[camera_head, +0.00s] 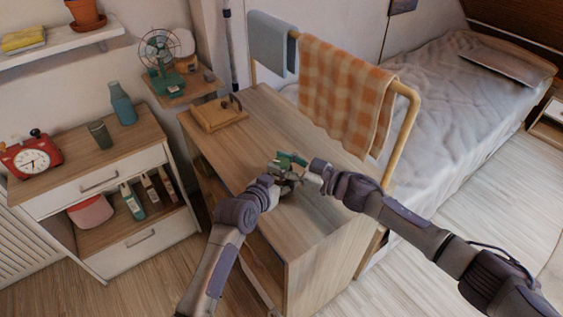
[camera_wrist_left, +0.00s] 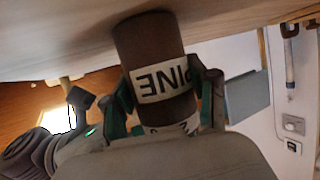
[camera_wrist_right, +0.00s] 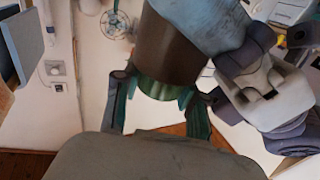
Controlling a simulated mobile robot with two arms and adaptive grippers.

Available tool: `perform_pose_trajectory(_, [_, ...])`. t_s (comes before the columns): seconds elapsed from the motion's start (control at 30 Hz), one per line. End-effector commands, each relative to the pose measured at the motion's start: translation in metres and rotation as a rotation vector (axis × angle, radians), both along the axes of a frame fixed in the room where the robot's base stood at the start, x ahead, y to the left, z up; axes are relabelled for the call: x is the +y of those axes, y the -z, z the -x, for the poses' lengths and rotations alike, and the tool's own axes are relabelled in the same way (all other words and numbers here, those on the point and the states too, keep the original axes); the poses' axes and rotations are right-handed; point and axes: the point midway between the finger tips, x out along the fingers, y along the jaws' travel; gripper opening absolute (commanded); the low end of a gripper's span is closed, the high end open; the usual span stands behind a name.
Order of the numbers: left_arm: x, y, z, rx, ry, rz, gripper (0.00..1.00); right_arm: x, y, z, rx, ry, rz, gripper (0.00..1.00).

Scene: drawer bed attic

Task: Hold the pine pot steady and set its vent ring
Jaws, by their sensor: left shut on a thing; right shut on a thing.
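The pine pot (camera_wrist_left: 150,50) is a brown cylinder with a white label reading PINE, shown upside down in the left wrist view. It appears to stand upright on the wooden table top. My left gripper (camera_wrist_left: 163,112) is shut around the pot, a finger on each side of the label. In the right wrist view the pot (camera_wrist_right: 165,52) has a green ring (camera_wrist_right: 160,89) at its end, taken as the vent ring. My right gripper (camera_wrist_right: 158,98) is shut on that ring. In the head view my left gripper (camera_head: 283,180) and right gripper (camera_head: 304,172) meet there and mostly hide the pot.
The wooden cart (camera_head: 315,222) has a rail with a checked orange cloth (camera_head: 343,92) behind the grippers. A wooden box (camera_head: 215,114) sits at its far left corner. A cabinet (camera_head: 85,170) stands left and a bed (camera_head: 420,95) right. The cart's near top is clear.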

Motion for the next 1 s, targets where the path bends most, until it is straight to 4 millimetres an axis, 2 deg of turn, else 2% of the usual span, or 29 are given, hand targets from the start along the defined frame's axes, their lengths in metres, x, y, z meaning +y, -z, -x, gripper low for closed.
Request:
perform_pose_trajectory(0.43, [-0.0009,0.0001,0.0005,0.001,0.001,0.001,0.18,0.0003,0.0002,-0.0023,-0.001,-0.332,0.003,0.06])
perform_pose_trajectory(0.9, [-0.0011,0.0003,0.0007,0.0,0.002,0.001,0.18,-0.0009,0.0004,-0.0004,0.0,-0.383,0.003,0.06])
perform_pose_trajectory(0.93, [-0.0011,0.0003,0.0007,0.0,0.002,0.001,0.18,-0.0009,0.0004,-0.0004,0.0,-0.382,0.003,0.44])
perform_pose_trajectory(1.0, [-0.0011,0.0002,0.0007,0.0,0.002,0.001,0.18,-0.0009,0.0004,-0.0003,0.0,-0.383,0.002,0.56])
